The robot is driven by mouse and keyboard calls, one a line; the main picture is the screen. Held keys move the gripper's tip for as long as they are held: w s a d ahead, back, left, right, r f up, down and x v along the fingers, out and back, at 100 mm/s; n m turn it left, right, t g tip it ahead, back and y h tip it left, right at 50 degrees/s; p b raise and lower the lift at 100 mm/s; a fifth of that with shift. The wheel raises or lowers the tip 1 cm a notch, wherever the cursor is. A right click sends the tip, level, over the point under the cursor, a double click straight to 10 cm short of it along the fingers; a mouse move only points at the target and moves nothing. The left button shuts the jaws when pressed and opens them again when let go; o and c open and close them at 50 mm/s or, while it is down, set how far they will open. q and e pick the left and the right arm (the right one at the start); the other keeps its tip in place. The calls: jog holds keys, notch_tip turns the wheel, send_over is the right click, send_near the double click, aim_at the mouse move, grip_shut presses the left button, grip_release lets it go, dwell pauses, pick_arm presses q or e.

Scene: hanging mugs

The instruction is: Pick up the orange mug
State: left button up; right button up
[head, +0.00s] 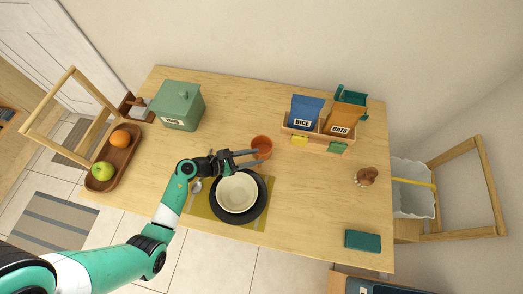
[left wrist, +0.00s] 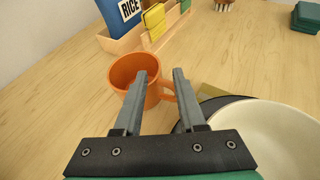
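The orange mug (head: 262,146) stands upright on the wooden table, just behind the place setting. My left gripper (head: 250,157) is at the mug with its fingers apart. In the left wrist view the mug (left wrist: 133,74) is upright, and its handle (left wrist: 166,90) points to the right. The left gripper's fingertips (left wrist: 161,74) are on either side of the handle area, with the left finger in front of the mug's body. I cannot tell whether either finger touches it. My right gripper is not in view.
A cream bowl (head: 237,193) on a dark plate (head: 263,203) sits close in front of the mug. A wooden box (head: 316,140) holds rice and oats bags at the back right. A green canister (head: 180,107) stands back left.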

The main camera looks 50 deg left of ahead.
aim_at(261, 153)
pick_arm(q)
jog(key=x, duration=0.3)
jog(key=shift+w+f, duration=0.15)
jog(key=shift+w, duration=0.25)
grip_shut()
jog(key=shift+f, duration=0.15)
dwell(0.8)
